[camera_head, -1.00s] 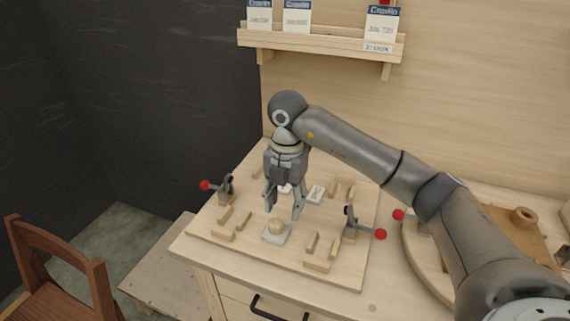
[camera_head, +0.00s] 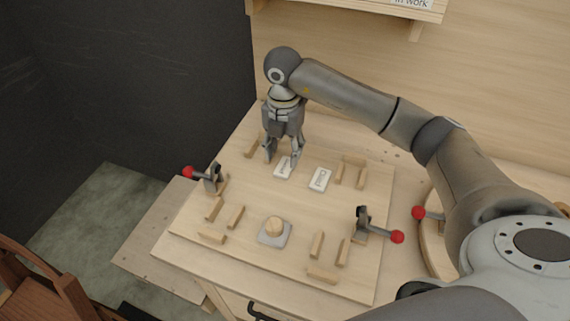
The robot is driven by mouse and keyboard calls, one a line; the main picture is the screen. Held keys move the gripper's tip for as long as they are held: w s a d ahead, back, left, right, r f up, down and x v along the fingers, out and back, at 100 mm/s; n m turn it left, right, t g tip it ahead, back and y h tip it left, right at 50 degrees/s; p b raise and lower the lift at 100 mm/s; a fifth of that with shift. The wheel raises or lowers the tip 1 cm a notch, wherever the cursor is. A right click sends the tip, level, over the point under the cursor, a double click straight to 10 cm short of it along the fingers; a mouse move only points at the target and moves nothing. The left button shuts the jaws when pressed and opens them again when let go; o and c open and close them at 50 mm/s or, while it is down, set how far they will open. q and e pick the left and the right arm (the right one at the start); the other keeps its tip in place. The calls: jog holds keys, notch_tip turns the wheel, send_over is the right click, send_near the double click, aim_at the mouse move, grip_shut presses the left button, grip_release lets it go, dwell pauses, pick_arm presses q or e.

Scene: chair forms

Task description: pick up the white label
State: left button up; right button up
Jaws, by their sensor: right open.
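Two white labels with dark markings lie flat on the wooden board (camera_head: 262,204). The left white label (camera_head: 284,168) is right by the fingertips of my right gripper, and its upper part is near or behind them. The right white label (camera_head: 320,179) lies a little to the right, fully visible. My right gripper (camera_head: 283,157) points down with its fingers apart and holds nothing that I can see. I cannot tell whether the fingertips touch the left label. My left gripper is not in view.
Red-knobbed clamps (camera_head: 213,178) stand at the board's left and right (camera_head: 363,222) edges. Several small wooden blocks are fixed around the board. A grey square piece with a round wooden knob (camera_head: 275,229) sits near the front. A wooden shelf (camera_head: 385,8) hangs above.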

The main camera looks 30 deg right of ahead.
aim_at(284, 169)
notch_tip(284, 169, down, 4)
jog(key=shift+f+p, duration=0.15)
jog(key=shift+p, duration=0.8)
jog(key=shift+w+f, duration=0.1)
jog(key=shift+f, duration=0.45)
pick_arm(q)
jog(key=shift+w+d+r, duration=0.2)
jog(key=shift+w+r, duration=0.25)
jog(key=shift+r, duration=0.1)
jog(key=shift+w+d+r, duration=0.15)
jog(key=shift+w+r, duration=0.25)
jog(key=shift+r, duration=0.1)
pick_arm(e)
jog(key=c, duration=0.5)
